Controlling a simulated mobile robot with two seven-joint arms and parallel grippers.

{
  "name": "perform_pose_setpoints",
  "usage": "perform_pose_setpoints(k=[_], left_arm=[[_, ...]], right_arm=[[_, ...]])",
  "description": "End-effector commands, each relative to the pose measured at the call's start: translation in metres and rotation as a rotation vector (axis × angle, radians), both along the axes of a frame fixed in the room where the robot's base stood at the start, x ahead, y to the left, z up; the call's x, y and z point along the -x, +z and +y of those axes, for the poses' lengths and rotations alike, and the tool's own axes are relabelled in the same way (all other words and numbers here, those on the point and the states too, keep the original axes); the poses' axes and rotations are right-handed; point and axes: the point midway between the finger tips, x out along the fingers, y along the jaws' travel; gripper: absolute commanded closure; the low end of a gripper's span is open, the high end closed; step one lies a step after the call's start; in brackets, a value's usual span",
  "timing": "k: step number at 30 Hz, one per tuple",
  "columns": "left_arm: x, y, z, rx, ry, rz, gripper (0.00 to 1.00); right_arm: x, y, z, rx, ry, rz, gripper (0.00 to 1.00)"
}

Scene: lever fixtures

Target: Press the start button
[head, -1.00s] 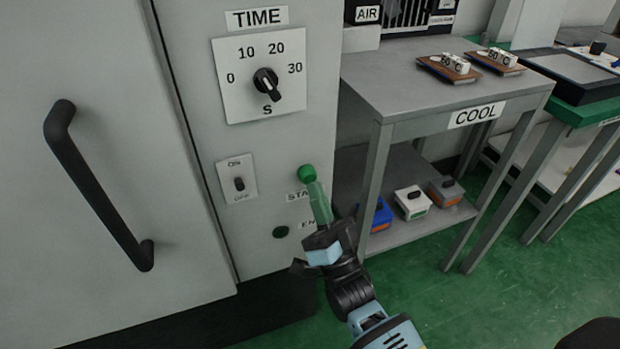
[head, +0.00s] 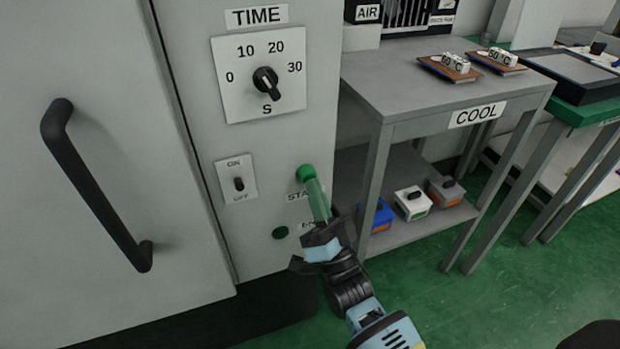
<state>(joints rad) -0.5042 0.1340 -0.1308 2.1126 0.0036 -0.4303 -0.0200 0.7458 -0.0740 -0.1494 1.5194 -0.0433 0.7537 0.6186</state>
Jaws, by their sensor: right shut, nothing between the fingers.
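The green round start button (head: 306,172) is on the grey machine panel, above a partly covered label reading "STA" (head: 299,196). My right gripper (head: 313,184) reaches up from below with its long green fingers shut and empty. Its fingertips overlap the lower right edge of the button in the head view. I cannot tell whether they touch it or whether it is pushed in. The fingers hide the rest of the label. My left gripper is not in view.
An ON/OFF switch (head: 239,184) and a TIME knob (head: 266,80) are left and above. A black door handle (head: 92,190) is at left. A grey COOL table (head: 400,90) stands close on the right.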

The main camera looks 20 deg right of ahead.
Motion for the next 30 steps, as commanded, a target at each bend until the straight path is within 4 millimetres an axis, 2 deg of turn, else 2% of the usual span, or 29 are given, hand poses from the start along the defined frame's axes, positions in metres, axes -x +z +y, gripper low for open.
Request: perform_pose_setpoints(k=[18, 30], left_arm=[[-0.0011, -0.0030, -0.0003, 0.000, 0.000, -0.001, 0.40], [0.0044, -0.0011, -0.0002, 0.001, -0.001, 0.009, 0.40]], right_arm=[[-0.0067, 0.0002, 0.0002, 0.000, 0.000, 0.000, 1.00], [-0.0039, 0.0007, 0.0001, 0.000, 0.000, 0.000, 1.00]])
